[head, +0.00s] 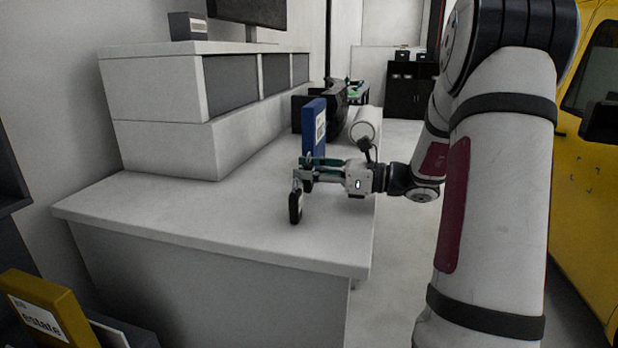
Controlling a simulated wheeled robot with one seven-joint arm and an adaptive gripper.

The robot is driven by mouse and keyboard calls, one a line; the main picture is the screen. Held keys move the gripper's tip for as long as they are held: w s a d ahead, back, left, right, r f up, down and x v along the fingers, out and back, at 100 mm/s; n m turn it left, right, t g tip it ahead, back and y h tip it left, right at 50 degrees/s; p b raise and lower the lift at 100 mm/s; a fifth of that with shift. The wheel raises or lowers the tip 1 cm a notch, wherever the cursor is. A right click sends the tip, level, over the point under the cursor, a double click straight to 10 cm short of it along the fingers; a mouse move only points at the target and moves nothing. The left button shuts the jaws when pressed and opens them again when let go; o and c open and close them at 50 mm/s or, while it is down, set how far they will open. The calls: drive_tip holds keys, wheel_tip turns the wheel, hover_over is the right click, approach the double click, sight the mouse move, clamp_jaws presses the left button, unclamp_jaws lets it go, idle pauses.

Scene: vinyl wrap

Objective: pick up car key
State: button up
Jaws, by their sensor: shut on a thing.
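The car key (295,207) is a small black fob with a light ring at its top. It hangs upright below my gripper (300,175), at the near part of the white counter (200,215). My gripper reaches in from the right and is shut on the key's top end. The fob's lower end shows close over the counter top; I cannot tell whether it touches.
A blue binder (313,128) stands behind my gripper. A white roll (365,122) lies behind it on the right. White raised shelving (160,150) fills the counter's back left. A yellow box (45,305) is at lower left, a yellow vehicle (585,190) at right. The counter's front left is clear.

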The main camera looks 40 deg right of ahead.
drive_tip(key=shift+s+a+r, duration=0.1)
drive_tip(key=shift+s+r, duration=0.1)
drive_tip(key=shift+r, duration=0.3)
drive_tip(key=shift+s+a+r, duration=0.1)
drive_tip(key=shift+s+r, duration=0.1)
drive_tip(key=shift+r, duration=0.3)
drive_tip(key=s+a, duration=0.1)
drive_tip(key=s, duration=0.3)
drive_tip(key=s+a+p, duration=0.1)
drive_tip(key=s+a, duration=0.1)
drive_tip(key=s, duration=0.2)
drive_tip(key=s+a+r, duration=0.1)
drive_tip(key=s+a, duration=0.1)
drive_tip(key=s, duration=0.3)
drive_tip(key=shift+a+r, duration=0.1)
drive_tip(key=shift+a, duration=0.15)
drive_tip(key=shift+s+a, duration=0.25)
drive_tip(key=shift+s, duration=0.2)
